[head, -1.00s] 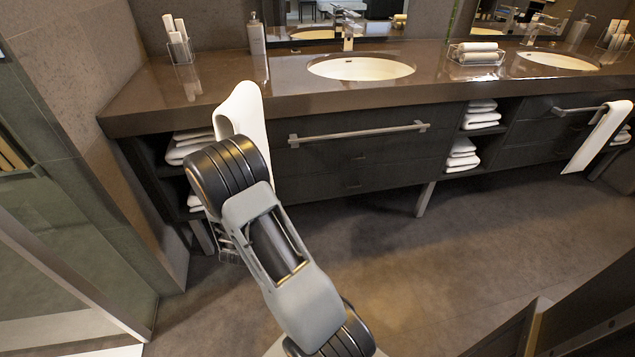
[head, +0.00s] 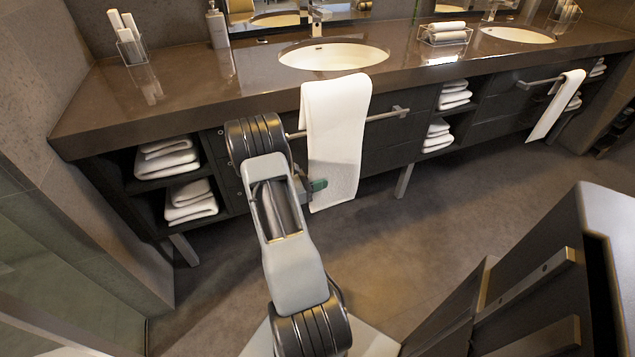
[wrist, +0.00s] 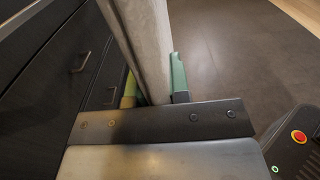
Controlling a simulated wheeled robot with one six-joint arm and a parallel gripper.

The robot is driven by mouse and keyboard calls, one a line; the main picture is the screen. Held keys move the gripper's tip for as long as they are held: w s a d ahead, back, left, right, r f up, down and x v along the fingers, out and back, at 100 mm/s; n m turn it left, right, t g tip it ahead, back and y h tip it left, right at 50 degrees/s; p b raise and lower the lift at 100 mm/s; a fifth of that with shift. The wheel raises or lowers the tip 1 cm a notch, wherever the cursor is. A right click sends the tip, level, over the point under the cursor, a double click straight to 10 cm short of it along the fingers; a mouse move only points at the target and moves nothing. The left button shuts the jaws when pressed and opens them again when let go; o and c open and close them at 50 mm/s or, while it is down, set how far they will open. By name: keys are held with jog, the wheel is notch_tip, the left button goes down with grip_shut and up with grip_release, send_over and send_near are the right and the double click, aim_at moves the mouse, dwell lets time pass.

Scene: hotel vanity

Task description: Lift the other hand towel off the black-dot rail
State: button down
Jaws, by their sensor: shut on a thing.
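A white hand towel (head: 336,140) hangs in front of the left rail (head: 385,115) in the head view, its folded top showing higher than the bar. Whether it touches the rail cannot be told. My gripper (head: 314,187) is shut on the towel's lower part. In the wrist view the towel (wrist: 147,45) runs between the two green fingers of my gripper (wrist: 152,90). Another white hand towel (head: 556,103) hangs over the right rail (head: 537,83). I cannot make out a black dot on either rail.
The brown counter (head: 190,90) overhangs the dark drawers behind the held towel. Folded towels (head: 190,200) fill open shelves at left and middle. A soap bottle (head: 217,26) and a tray of rolled towels (head: 446,35) stand on the counter. A dark cabinet (head: 540,280) stands at lower right.

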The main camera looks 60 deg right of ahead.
aim_at(319, 158)
notch_tip(319, 158, up, 10)
jog(key=p, duration=0.6)
jog(key=shift+f, duration=0.25)
jog(key=s+a+p, duration=0.1)
jog(key=s+a, duration=0.3)
jog(key=s, duration=0.2)
jog(key=shift+s+a+p, duration=0.2)
jog(key=shift+a+p, duration=0.1)
jog(key=shift+a, duration=0.05)
jog(key=shift+f, duration=0.1)
dwell(0.3)
